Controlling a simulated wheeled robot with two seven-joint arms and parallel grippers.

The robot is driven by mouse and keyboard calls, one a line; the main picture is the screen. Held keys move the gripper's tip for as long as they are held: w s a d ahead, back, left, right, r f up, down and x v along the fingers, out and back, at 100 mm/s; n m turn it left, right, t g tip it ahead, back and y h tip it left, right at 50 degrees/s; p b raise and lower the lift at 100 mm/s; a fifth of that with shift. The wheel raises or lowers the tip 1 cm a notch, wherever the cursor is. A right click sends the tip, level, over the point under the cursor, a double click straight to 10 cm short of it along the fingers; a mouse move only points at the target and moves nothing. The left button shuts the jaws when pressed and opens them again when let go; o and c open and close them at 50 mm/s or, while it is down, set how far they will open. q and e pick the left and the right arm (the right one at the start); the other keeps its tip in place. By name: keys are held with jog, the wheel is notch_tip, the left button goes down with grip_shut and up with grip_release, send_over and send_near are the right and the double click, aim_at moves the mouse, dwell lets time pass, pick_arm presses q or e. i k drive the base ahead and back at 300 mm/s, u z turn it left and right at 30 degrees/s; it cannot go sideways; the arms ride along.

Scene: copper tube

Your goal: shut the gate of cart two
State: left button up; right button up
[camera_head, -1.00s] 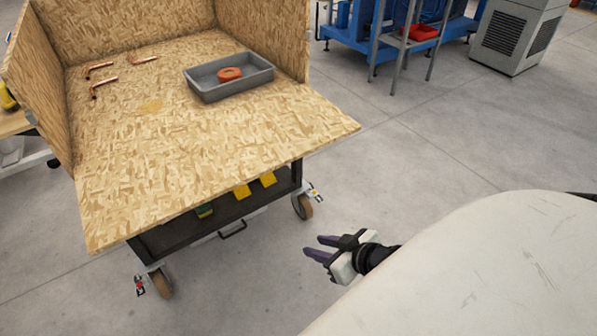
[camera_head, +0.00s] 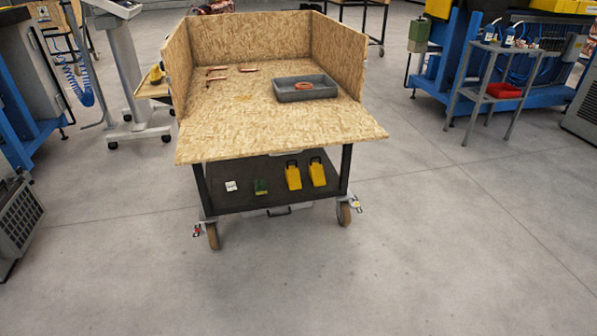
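A cart (camera_head: 268,186) with chipboard walls on its left, back and right sides stands ahead on casters. Its front panel, the gate (camera_head: 290,138), lies folded down flat, level with the cart's top and jutting out toward me. No number shows on the cart, so I cannot tell whether it is cart two. On the top lie several copper tube pieces (camera_head: 217,73) and a grey tray (camera_head: 318,94) with an orange ring (camera_head: 304,86) in it. Neither of my grippers is in view.
The cart's dark lower shelf (camera_head: 270,199) holds two yellow items (camera_head: 305,174) and small boxes. The floor in front is clear. A grey stand with a red bin (camera_head: 503,90) and blue machinery are at the right. A wheeled stand (camera_head: 125,75) is behind left.

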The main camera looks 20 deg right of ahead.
aim_at(282, 132)
jog(key=z, duration=0.65)
jog(key=i, duration=0.8)
jog(key=z, duration=0.35)
jog(key=i, duration=1.1)
jog(key=u, duration=0.95)
jog(key=i, duration=0.45)
jog(key=u, duration=0.35)
